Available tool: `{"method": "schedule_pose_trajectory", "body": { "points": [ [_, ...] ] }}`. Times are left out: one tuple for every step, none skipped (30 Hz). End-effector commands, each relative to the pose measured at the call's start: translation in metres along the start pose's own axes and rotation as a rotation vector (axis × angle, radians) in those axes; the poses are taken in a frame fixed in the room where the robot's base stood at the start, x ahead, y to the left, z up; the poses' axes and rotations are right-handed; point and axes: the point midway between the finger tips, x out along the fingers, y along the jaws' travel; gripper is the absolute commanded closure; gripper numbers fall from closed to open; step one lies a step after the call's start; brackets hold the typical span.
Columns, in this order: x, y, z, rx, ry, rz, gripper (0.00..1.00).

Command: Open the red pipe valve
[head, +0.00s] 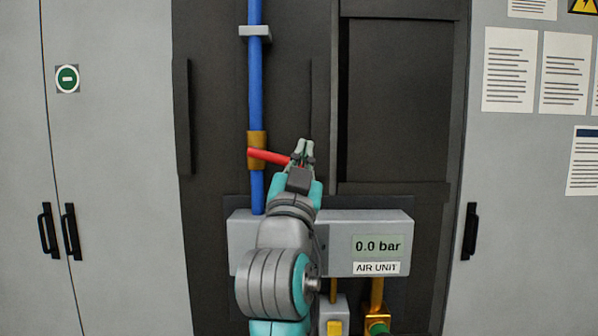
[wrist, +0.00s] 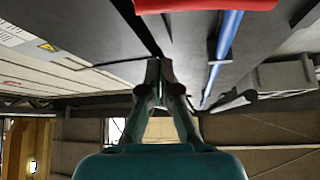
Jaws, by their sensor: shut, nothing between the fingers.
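The red valve handle (head: 268,156) shows in the head view, sticking out to the right and slightly down from the brass valve body (head: 256,140) on the vertical blue pipe (head: 257,80). My gripper (head: 303,146) is shut and empty, at the handle's right end; the handle's tip is hidden behind it. In the wrist view the red handle (wrist: 205,5) crosses the top edge, apart from my gripper's closed fingertips (wrist: 158,66). The blue pipe also shows in the wrist view (wrist: 222,50). Whether the gripper touches the handle I cannot tell.
The grey air unit (head: 335,230) below has a display reading 0.0 bar (head: 378,246). A pipe bracket (head: 255,31) holds the pipe higher up. Grey cabinet doors with black handles (head: 70,232) stand at the left. The dark panel right of my gripper is clear.

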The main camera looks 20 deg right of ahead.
Motion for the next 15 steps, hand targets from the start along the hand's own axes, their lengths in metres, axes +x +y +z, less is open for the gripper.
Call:
{"method": "schedule_pose_trajectory", "body": {
  "points": [
    [0.009,0.001,-0.001,-0.001,0.002,0.002,1.0],
    [0.014,0.001,-0.001,-0.001,0.001,0.001,1.0],
    [0.019,0.0,-0.001,0.0,0.001,0.001,1.0],
    [0.024,0.0,-0.001,0.0,0.001,0.001,1.0],
    [0.028,0.0,-0.001,0.0,0.001,0.001,1.0],
    [0.034,0.001,-0.001,-0.001,0.001,0.001,1.0],
    [0.038,0.001,-0.001,-0.001,0.0,0.002,1.0],
    [0.034,0.0,0.007,-0.003,-0.004,0.0,1.0],
    [0.031,0.0,0.012,-0.002,-0.005,-0.001,1.0],
    [0.03,0.0,0.015,-0.002,-0.004,-0.001,1.0],
    [0.028,0.0,0.019,-0.003,-0.003,-0.001,1.0],
    [0.027,0.0,0.023,-0.003,-0.003,-0.001,1.0],
    [0.026,0.0,0.025,-0.001,-0.003,-0.001,1.0],
    [0.025,0.0,0.028,-0.001,-0.003,0.0,1.0],
    [0.024,0.0,0.03,-0.001,-0.002,0.0,1.0]
  ]
}}
